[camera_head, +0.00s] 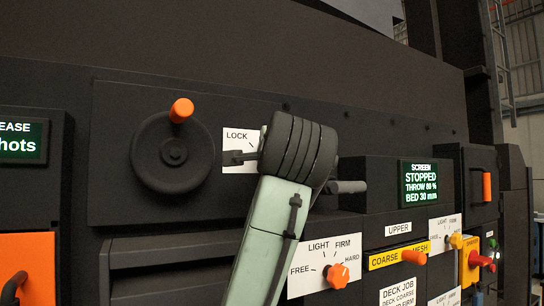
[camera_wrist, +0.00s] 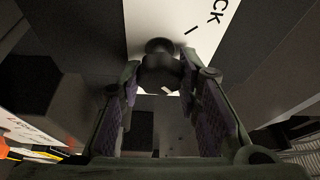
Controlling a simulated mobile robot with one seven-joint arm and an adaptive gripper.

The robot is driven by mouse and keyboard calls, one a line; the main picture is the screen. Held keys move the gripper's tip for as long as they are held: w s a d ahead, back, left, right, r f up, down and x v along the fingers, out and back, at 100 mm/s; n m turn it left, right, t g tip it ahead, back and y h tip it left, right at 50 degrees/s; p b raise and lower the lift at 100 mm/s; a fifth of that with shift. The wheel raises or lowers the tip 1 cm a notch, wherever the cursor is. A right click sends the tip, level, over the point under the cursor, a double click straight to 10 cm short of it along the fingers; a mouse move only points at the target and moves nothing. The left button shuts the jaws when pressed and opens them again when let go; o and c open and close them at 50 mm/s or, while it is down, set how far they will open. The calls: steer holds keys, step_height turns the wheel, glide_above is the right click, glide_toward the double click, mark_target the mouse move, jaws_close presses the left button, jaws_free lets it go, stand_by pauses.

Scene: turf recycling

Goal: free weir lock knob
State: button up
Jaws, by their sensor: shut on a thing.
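The black weir lock knob (camera_wrist: 160,70) stands out from a white label plate (camera_wrist: 182,20) in the wrist view, with the letters "CK" and a short tick mark visible. My gripper (camera_wrist: 165,78) is shut on the knob, one finger pad on each side. A small pale mark shows on the knob's near face. In the head view the LOCK plate (camera_head: 236,136) is partly covered by my arm, and a dark piece in front of it could be the knob or part of my gripper. My fingertips are not clear there.
A black handwheel (camera_head: 172,154) with an orange handle (camera_head: 181,110) is left of the LOCK plate. Below right are an orange selector knob (camera_head: 337,276) and the orange COARSE/MESH lever (camera_head: 414,257). A screen (camera_head: 420,184) reads "STOPPED". An orange panel (camera_head: 30,266) is at lower left.

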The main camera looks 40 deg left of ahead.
steer(key=o, duration=1.1)
steer(key=shift+o, duration=0.2)
steer(key=v, duration=1.2)
